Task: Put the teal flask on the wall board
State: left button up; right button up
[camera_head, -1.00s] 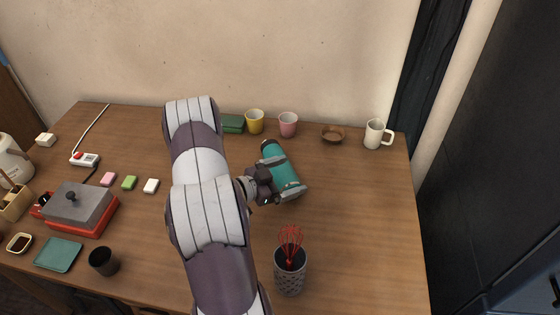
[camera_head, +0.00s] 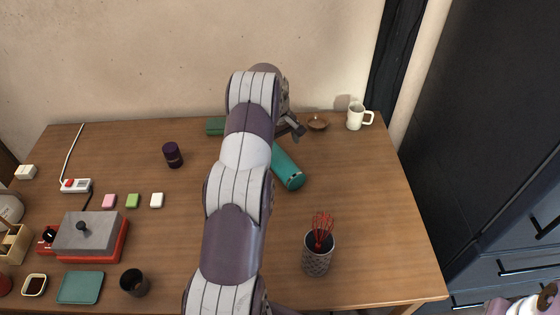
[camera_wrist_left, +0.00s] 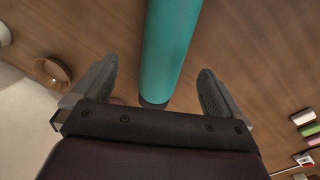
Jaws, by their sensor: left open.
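The teal flask (camera_head: 288,168) appears to lie on its side on the wooden table, right of my left forearm. Its far end is hidden by my arm in the head view. My left gripper (camera_head: 292,127) is over the far part of the table, by the flask's far end. In the left wrist view my open fingers (camera_wrist_left: 155,85) stand either side of the line of the flask (camera_wrist_left: 170,45), with a gap on both sides; its dark end lies near the palm. I see no wall board.
A brown bowl (camera_head: 317,122) and a white mug (camera_head: 357,116) stand at the back right. A patterned holder with a red whisk (camera_head: 317,256) is at the front. A dark purple container (camera_head: 173,155) and a red-grey appliance (camera_head: 91,236) are left.

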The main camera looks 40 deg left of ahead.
aim_at(280, 156)
pick_arm(q)
jog(key=f, duration=0.6)
jog(key=f+p, duration=0.1)
jog(key=f, duration=0.2)
jog(key=shift+w+a, duration=0.1)
jog(key=shift+a, duration=0.15)
jog(key=c, duration=1.5)
jog(key=shift+r, duration=0.1)
